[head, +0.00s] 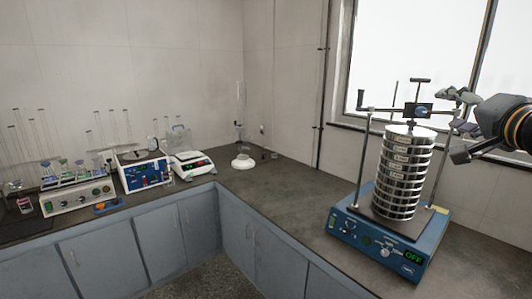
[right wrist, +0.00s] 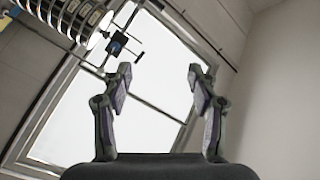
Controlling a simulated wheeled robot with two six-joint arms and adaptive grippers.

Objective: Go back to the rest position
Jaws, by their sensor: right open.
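My right gripper (head: 458,124) is open and empty at the right of the head view, beside the top of the sieve shaker. In the right wrist view my right gripper (right wrist: 157,80) shows its two fingers spread wide with nothing between them. The sieve shaker has a blue base (head: 375,247) with a green "OFF" display and an upright stack of metal sieves (head: 405,175). A clamp bar with a dark blue knob (head: 420,111) lies across two rods above the stack. The stack also shows tilted in the right wrist view (right wrist: 68,17). My left gripper is not in view.
The grey counter (head: 275,183) is clear between the shaker and the far corner. A white balance (head: 192,163), a blue instrument (head: 145,171), a hotplate-like box (head: 77,199) and several glass pieces stand along the left counter. A window (head: 420,55) is behind the shaker.

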